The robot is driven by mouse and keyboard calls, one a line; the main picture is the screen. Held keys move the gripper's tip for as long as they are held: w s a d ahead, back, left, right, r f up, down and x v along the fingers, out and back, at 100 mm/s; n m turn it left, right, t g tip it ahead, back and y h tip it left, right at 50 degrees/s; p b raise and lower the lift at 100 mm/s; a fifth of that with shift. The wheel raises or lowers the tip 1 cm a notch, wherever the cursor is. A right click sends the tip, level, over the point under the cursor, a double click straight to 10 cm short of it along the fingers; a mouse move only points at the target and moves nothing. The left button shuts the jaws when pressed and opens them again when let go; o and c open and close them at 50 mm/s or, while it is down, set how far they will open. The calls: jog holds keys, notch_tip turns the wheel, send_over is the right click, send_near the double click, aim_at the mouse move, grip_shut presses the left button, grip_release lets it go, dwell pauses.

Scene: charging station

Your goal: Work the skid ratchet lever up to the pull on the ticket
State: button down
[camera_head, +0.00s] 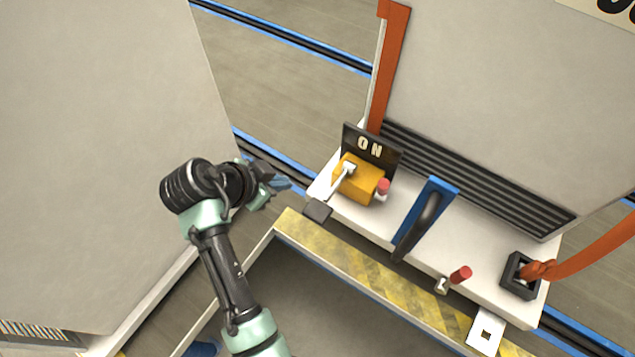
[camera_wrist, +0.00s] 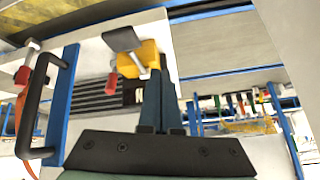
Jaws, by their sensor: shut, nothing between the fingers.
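On the white skid deck a yellow block (camera_head: 352,180) carries a lever with a pale rod (camera_head: 337,187) and a dark grey end grip (camera_head: 318,210). The grip hangs over the deck's front edge. The wrist view also shows the grip (camera_wrist: 122,38) and the yellow block (camera_wrist: 137,58). My gripper (camera_head: 284,184) is shut and empty, left of the lever and apart from it. Its fingers (camera_wrist: 160,98) lie together in the wrist view. A black sign (camera_head: 370,147) reading "ON" stands behind the block. I cannot identify a ticket or read a pull value.
A blue plate with a black handle (camera_head: 427,220) stands right of the block. Red knobs (camera_head: 383,185) (camera_head: 461,274) and a black socket (camera_head: 520,276) with an orange strap (camera_head: 590,258) are on the deck. A yellow-black striped ledge (camera_head: 350,260) runs in front. A large pale cabinet (camera_head: 100,130) stands left.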

jog(key=m+g+h+p, duration=0.1)
jog(key=g+p, duration=0.1)
send_near(317, 210)
jog(key=shift+s+a+r, duration=0.15)
jog(key=shift+a+r, duration=0.05)
jog(key=shift+a, duration=0.2)
jog(key=b+x, duration=0.5)
jog(key=x, duration=0.1)
jog(key=shift+d+f, duration=0.1)
jog(key=shift+d+f+b, duration=0.25)
jog(key=shift+d+b, duration=0.05)
jog(key=shift+b, duration=0.15)
